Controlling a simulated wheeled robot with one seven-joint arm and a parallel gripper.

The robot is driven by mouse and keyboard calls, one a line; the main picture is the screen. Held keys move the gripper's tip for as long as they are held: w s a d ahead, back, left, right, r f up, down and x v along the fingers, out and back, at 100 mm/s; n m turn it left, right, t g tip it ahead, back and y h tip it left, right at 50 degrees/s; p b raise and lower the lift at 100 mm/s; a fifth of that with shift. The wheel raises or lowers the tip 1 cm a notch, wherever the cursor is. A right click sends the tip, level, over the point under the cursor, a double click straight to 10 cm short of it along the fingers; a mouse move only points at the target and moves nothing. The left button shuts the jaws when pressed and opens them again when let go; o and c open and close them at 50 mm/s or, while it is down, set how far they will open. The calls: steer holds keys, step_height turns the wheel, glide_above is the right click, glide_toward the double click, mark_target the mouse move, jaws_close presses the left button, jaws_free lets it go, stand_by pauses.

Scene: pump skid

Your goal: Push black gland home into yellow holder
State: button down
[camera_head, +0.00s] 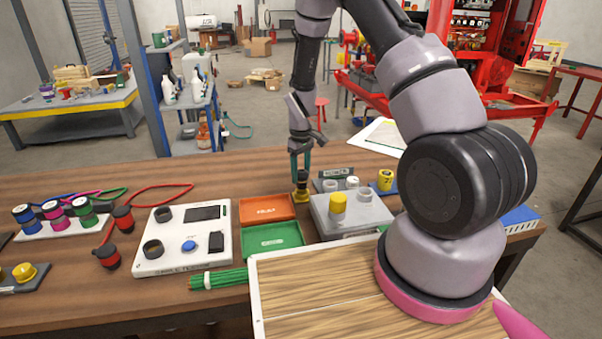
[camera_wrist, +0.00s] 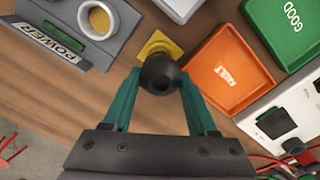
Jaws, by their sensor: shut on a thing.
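My gripper (camera_head: 301,165) points down over the table, its teal fingers shut on the black gland. In the head view the black gland (camera_head: 301,177) sits between the fingertips, directly above the yellow holder (camera_head: 301,195). In the wrist view my gripper (camera_wrist: 160,92) has the round black gland (camera_wrist: 159,76) between its fingertips, and the gland covers part of the yellow holder (camera_wrist: 152,44). The gland appears to meet the top of the holder. How deep it sits is hidden.
An orange tray (camera_head: 266,207) and green tray (camera_head: 272,238) lie just left of the holder. The POWER stand (camera_wrist: 75,25) is also near.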

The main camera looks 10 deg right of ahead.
mark_target(301, 181)
steer(key=shift+f, duration=1.75)
stand_by(0.4)
steer(key=shift+c, duration=0.6)
jaws_free()
step_height(301, 181, up, 11)
steer(key=shift+f, duration=0.1)
